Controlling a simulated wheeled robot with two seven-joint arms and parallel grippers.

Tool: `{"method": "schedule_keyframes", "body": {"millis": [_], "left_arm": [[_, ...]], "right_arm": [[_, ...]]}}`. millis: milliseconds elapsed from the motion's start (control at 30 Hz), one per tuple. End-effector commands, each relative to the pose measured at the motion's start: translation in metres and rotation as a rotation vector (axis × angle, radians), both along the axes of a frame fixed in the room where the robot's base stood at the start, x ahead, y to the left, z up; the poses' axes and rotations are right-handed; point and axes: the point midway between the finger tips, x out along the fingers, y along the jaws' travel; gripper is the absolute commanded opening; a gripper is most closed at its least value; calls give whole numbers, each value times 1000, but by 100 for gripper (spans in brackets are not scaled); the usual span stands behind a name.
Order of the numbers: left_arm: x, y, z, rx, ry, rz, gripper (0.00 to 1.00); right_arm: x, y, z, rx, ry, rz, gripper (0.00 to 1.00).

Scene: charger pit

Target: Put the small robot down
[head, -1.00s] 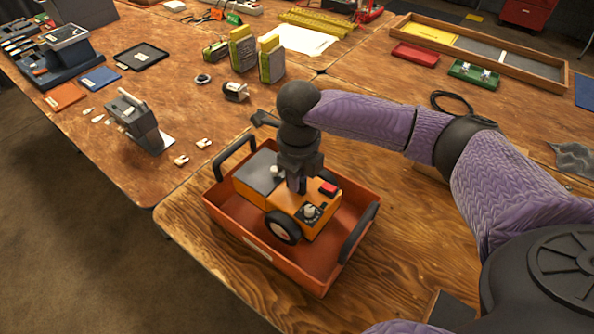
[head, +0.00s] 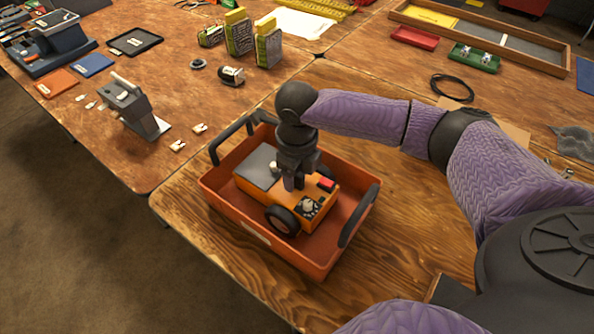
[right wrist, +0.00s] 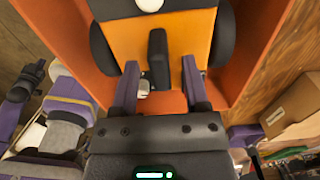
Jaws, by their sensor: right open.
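The small robot (head: 259,185) is an orange box with a grey top panel, a red block, a dark dial and black wheels. It sits upright inside the red tray (head: 251,240), which has black handles and stands on the near wooden table. My right gripper (head: 293,183) is above the small robot, pointing down at its top. In the right wrist view, the two purple-grey fingers (right wrist: 160,88) are apart, with a black post of the small robot (right wrist: 157,62) between them and gaps on both sides. The wheels' contact with the tray floor is mostly hidden.
A grey device (head: 134,108) and small white pieces lie on the table to the left. A small motor-like part (head: 231,76) and yellow-topped boxes (head: 239,35) stand behind. A black cable coil (head: 452,88) lies to the right. Bare wood surrounds the tray's front.

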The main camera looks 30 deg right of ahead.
Motion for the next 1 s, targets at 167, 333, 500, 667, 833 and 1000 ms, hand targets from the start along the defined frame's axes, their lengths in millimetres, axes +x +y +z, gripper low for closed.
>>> {"method": "schedule_keyframes", "body": {"millis": [167, 333, 500, 667, 833, 1000], "left_arm": [[3, -2, 17, -3, -9, 0, 0], [9, -11, 37, -20, -29, 2, 0], [15, -24, 45, -43, -46, 6, 0], [15, -25, 46, -44, -46, 6, 0], [16, -25, 45, -43, -47, 6, 0], [18, -23, 45, -41, -50, 5, 0]], "right_arm": [[1, 0, 38, 0, -5, 0, 59], [1, 0, 88, 2, -7, 1, 59], [1, 0, 117, 1, -3, -1, 59], [0, 0, 123, 0, -1, -1, 59], [0, 0, 122, 1, 0, -1, 59], [0, 0, 122, 1, -1, -1, 59]]}}
